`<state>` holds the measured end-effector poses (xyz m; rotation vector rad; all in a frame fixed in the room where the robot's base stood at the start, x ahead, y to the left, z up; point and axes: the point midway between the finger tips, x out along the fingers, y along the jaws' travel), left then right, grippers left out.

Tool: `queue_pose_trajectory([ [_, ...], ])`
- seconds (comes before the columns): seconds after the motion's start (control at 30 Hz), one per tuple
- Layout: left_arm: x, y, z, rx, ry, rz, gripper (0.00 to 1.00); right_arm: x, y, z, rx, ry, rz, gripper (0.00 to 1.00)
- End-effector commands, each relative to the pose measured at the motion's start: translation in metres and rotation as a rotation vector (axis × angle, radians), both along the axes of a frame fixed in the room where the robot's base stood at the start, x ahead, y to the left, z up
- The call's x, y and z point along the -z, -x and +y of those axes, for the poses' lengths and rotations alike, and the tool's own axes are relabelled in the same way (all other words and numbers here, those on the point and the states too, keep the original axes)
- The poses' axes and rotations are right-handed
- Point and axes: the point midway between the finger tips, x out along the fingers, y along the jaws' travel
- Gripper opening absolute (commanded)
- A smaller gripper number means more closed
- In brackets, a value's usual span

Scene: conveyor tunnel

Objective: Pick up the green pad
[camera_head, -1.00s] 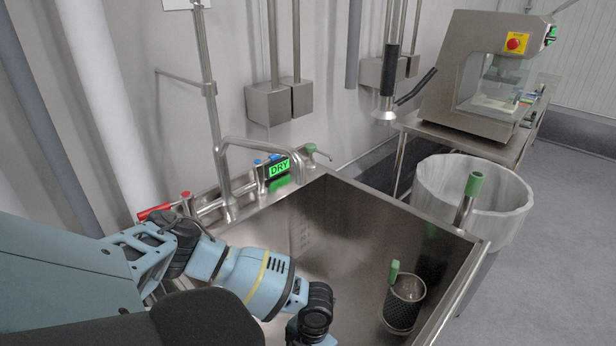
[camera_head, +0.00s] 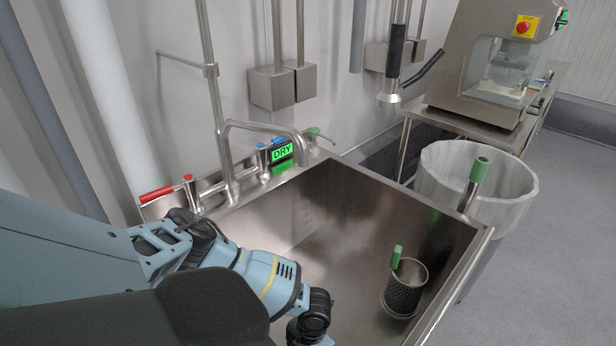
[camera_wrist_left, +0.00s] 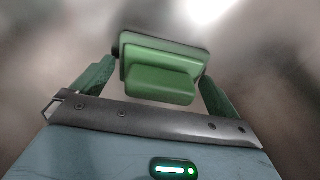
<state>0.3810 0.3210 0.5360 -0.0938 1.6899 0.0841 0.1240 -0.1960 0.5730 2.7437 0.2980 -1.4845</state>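In the left wrist view, a green pad (camera_wrist_left: 160,72) with a thick raised block sits between the two green fingers of my left gripper (camera_wrist_left: 158,80). Both fingers meet its sides, so the gripper looks shut on it. The far side of the pad is hidden. In the head view, my left arm reaches over the steel sink from the left. Its gripper and the pad are hidden below the picture's edge there. My right gripper is in neither view.
A mesh cup (camera_head: 404,290) with a green-topped item (camera_head: 397,257) stands inside the sink (camera_head: 335,215) at right. A faucet (camera_head: 262,125) and a green DRY sign (camera_head: 283,152) are at its back edge. A lined bin (camera_head: 500,195) stands to the right.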

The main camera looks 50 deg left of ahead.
Motion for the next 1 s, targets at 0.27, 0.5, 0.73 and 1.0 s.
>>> queue_pose_trajectory([
  [0.27,0.0,0.0,0.0,0.0,0.0,0.0,0.68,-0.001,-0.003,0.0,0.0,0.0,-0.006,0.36],
  [0.5,-0.004,0.0,0.0,0.0,0.001,-0.001,0.67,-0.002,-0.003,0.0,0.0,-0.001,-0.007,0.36],
  [0.73,-0.039,-0.001,0.001,0.0,0.001,-0.004,0.67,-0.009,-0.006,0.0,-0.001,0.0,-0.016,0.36],
  [1.0,-0.086,-0.001,0.0,0.0,0.001,-0.003,0.67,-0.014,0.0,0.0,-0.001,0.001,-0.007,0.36],
])
